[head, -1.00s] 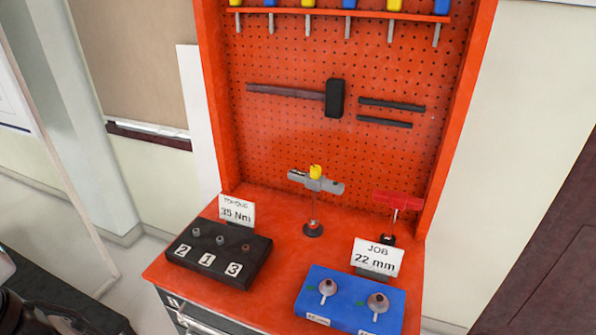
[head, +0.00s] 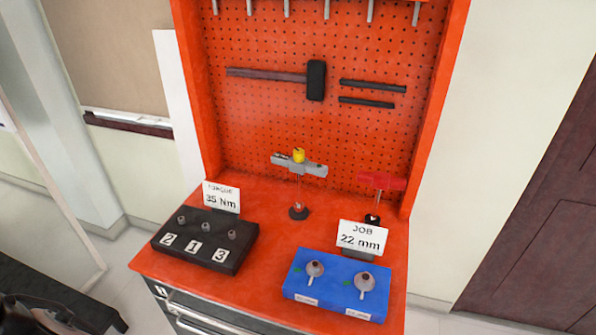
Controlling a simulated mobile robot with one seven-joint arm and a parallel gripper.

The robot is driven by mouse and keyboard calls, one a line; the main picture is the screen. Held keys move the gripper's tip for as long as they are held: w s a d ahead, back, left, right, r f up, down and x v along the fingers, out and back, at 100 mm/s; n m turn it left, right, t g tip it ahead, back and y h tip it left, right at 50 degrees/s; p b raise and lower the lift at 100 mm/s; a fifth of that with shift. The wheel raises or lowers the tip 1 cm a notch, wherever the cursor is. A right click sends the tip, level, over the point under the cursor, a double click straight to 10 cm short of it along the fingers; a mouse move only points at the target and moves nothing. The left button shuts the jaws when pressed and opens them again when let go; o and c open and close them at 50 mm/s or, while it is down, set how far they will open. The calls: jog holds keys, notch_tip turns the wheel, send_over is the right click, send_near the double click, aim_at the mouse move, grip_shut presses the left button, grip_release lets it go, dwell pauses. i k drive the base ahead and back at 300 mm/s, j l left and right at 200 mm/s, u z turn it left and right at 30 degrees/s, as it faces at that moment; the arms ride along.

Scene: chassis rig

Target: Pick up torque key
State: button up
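No label names the torque key, and I cannot tell for sure which of two tools it is. One is a grey T-shaped tool with a yellow cap (head: 313,168), upright on a thin shaft in a small round black base at the back of the red bench. The other is a red T-handled tool (head: 381,181), upright in a small black base to its right, partly behind the job card. Both stand apart from anything gripping them. My gripper's fingers do not show.
The red bench top (head: 268,245) holds a black block (head: 228,258) with pegs numbered 2, 1, 3, a "35 Nm" card (head: 221,198), a "22 mm" job card (head: 362,238) and a blue block (head: 338,289) with two sockets. A pegboard (head: 270,125) with a hammer (head: 316,80) rises behind.

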aim_at(300, 169)
jog(key=i+j+z, duration=0.1)
jog(key=j, duration=0.25)
jog(key=i+j+z, duration=0.15)
jog(key=i+j, duration=0.2)
jog(key=i+j+z, duration=0.1)
jog(key=j, duration=0.4)
jog(key=i, duration=0.05)
